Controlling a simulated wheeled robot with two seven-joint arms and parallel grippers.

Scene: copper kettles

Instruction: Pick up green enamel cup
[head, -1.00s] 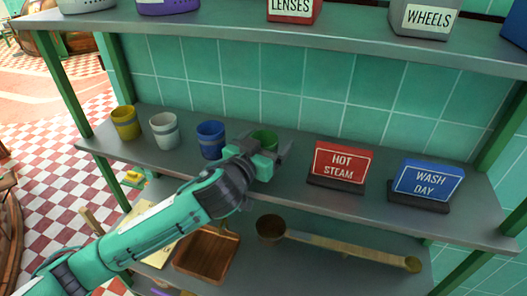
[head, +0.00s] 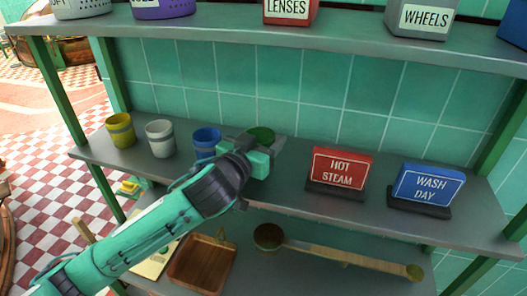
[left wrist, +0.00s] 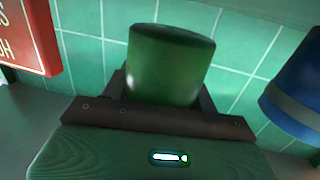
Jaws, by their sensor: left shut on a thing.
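The green enamel cup (head: 262,135) is at the middle shelf, right of the blue cup (head: 206,141). My left gripper (head: 258,146) is shut on the green cup. The arm and gripper hide most of the cup in the head view. In the left wrist view the green cup (left wrist: 170,65) stands between the fingers, nearly upright, its lower part hidden by the gripper. I cannot tell whether its base touches the shelf. My right gripper is not in view.
A white cup (head: 160,138) and a yellow cup (head: 120,130) stand further left. A red HOT STEAM sign (head: 340,168) and a blue WASH DAY sign (head: 428,186) stand right. An upper shelf (head: 340,43) overhangs. A ladle (head: 340,256) and wooden tray (head: 203,262) lie below.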

